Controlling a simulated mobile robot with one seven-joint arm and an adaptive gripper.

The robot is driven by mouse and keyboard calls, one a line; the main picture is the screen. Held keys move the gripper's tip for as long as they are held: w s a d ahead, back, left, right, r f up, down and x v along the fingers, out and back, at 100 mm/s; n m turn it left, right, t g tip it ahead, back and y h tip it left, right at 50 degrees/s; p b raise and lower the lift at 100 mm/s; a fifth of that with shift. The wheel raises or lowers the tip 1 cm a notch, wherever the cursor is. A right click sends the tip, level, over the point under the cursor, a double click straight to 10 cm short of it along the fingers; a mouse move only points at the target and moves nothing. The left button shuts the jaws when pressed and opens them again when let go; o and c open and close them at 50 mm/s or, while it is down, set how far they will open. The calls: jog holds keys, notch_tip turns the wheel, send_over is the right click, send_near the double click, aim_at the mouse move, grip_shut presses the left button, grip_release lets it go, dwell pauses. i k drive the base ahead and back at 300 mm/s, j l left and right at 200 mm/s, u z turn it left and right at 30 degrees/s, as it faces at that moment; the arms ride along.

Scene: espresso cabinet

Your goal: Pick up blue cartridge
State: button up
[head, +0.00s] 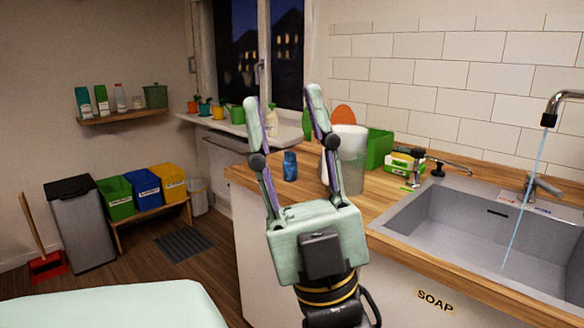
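A small dark blue object (290,166), which looks like the blue cartridge, stands upright on the wooden counter near its left end. My gripper (283,98) is in the middle of the view, pointing up and away, with its two fingers spread wide. I cannot tell the exact distance.
A grey-white cylinder (352,160) stands right of the cartridge, partly behind my right finger. A green box (379,148) and a sponge pack (400,164) stand farther right. The sink (470,225) has running water. Counter around the cartridge's left side is clear.

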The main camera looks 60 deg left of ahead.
aim_at(290, 163)
jog(key=j+z, duration=0.1)
jog(key=j, duration=0.4)
jog(key=k+j, duration=0.1)
jog(key=j, duration=0.35)
jog(key=j+z, duration=0.15)
jog(key=j, duration=0.3)
jog(key=k+j, duration=0.15)
jog(key=j, duration=0.35)
jog(key=j+z, duration=0.15)
jog(key=j, duration=0.3)
jog(key=k+j, duration=0.15)
jog(key=j, duration=0.3)
jog(key=k+j+z, duration=0.15)
jog(key=j, duration=0.3)
